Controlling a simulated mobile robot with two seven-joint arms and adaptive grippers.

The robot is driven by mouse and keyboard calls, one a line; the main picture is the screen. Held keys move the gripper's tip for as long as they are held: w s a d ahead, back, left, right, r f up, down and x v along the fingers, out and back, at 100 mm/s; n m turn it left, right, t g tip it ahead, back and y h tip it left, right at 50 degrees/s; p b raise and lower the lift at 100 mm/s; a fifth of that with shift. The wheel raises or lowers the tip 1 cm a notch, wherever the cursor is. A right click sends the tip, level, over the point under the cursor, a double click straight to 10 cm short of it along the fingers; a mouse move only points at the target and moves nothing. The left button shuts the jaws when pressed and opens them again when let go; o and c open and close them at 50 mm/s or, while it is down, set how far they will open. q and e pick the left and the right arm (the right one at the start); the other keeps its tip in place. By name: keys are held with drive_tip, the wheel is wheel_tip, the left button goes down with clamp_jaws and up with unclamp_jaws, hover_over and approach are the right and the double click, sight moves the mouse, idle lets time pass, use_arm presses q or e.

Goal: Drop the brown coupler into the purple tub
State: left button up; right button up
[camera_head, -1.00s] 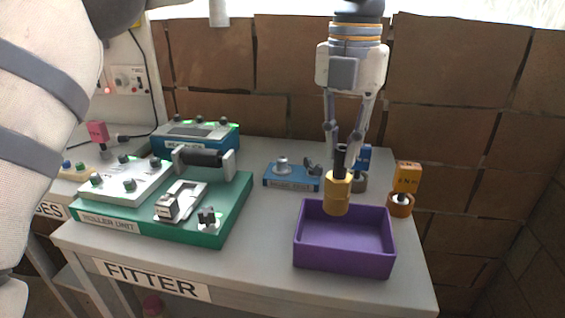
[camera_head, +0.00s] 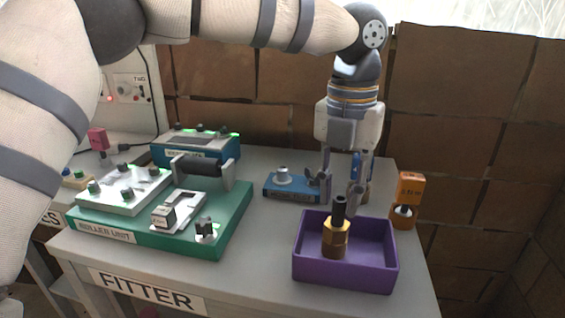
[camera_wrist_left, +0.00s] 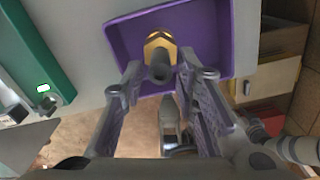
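The brown coupler (camera_head: 336,240), a gold-brown hexagonal piece with a dark stem, stands roughly upright inside the purple tub (camera_head: 345,278).
An orange block (camera_head: 411,187) with a round brown part stands right of the tub. A blue device (camera_head: 291,188) is behind left. A green roller unit (camera_head: 230,215) fills the table's left side. A bare strip of table lies between it and the tub.

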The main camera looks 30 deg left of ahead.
use_arm(q)
wheel_tip(320, 180, up, 12)
drive_tip(key=shift+r, duration=0.1)
idle(0.5)
